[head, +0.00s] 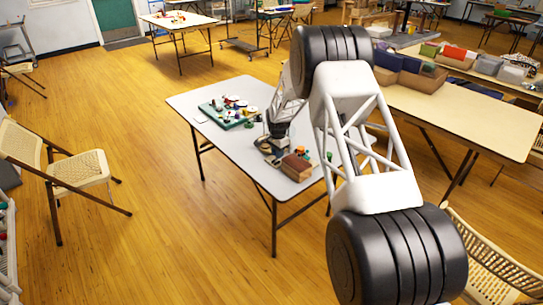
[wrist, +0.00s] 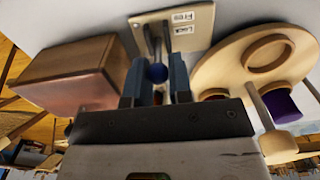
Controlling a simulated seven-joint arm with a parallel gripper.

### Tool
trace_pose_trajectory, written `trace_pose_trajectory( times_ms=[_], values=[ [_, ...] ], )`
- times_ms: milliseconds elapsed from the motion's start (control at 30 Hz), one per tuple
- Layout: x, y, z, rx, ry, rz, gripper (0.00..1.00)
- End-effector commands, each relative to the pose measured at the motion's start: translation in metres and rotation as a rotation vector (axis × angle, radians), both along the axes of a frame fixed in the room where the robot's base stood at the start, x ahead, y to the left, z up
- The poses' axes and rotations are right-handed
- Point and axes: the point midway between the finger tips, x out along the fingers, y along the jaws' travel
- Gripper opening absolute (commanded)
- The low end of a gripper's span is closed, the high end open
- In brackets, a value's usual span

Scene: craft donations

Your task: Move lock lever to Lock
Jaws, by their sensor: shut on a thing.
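The lock lever (wrist: 156,73) is a thin grey rod ending in a round blue knob, in the upper middle of the wrist view. It comes from a slot in a beige plate (wrist: 168,42) that carries two white labels, "Free" and "Lock". My gripper (wrist: 156,78) has one finger on each side of the blue knob and is shut on it. Which label the lever stands at I cannot tell. In the head view my gripper (head: 277,132) is low over the grey table, partly hidden by my arm; the lever cannot be made out there.
A reddish-brown block (wrist: 75,75) stands close left of my gripper. A round wooden board (wrist: 235,75) with rings and a purple piece (wrist: 285,105) is close on the right. In the head view, a green tray (head: 228,114) of small items lies farther back on the grey table (head: 190,103).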

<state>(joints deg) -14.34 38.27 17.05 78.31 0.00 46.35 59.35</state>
Motion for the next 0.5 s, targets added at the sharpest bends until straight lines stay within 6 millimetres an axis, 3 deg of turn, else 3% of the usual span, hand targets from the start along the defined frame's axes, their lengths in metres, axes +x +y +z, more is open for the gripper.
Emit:
trace_pose_trajectory(
  times_ms=[500],
  values=[
    [0.0096, -0.0098, -0.0025, 0.0, 0.0, 0.0, 0.07]
  ],
)
